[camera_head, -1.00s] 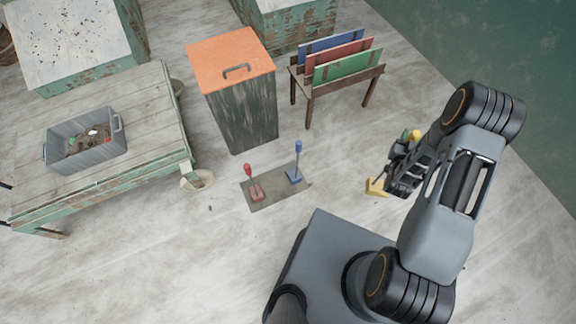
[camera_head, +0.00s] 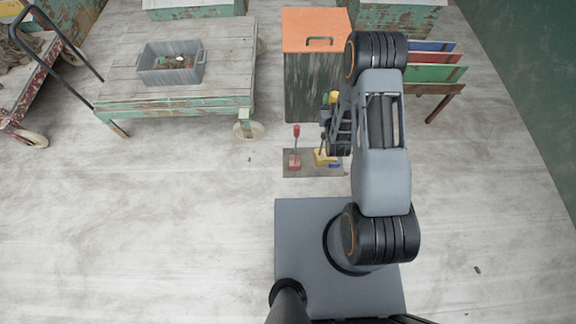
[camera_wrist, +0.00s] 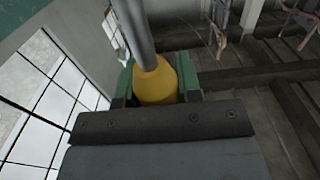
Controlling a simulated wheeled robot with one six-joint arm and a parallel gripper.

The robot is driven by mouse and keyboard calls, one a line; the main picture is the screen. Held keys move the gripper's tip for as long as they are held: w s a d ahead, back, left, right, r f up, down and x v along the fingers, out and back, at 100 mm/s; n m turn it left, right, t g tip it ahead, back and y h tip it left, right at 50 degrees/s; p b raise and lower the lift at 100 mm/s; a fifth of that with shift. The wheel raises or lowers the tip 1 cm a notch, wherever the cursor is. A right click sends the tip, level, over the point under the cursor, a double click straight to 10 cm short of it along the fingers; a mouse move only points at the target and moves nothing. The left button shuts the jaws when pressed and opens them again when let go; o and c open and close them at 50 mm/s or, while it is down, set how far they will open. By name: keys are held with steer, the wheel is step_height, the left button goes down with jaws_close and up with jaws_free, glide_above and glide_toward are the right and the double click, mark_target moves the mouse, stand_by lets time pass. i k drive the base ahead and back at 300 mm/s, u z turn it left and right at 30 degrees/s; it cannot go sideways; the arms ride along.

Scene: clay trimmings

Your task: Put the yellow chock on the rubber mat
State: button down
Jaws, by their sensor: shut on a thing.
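The yellow chock (camera_head: 321,158) hangs upright below my gripper (camera_head: 329,118) in the head view. Its yellow knob (camera_head: 333,97) shows at the top, beside my wrist. In the wrist view the yellow knob (camera_wrist: 156,88) and a grey rod sit between the green pads of my gripper (camera_wrist: 158,76), which is shut on the chock's handle. The dark rubber mat (camera_head: 309,172) lies on the floor, and the chock appears over its right part. I cannot tell whether the chock touches it. My arm hides the mat's right end.
A red chock (camera_head: 294,161) with a red knob stands on the mat's left part. A blue chock (camera_head: 335,165) is mostly hidden behind the yellow one. An orange-lidded bin (camera_head: 305,88) stands behind the mat. A cart (camera_head: 170,98) stands left; floor in front is clear.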

mark_target(308, 162)
steer(key=u, duration=0.75)
steer(key=i, duration=1)
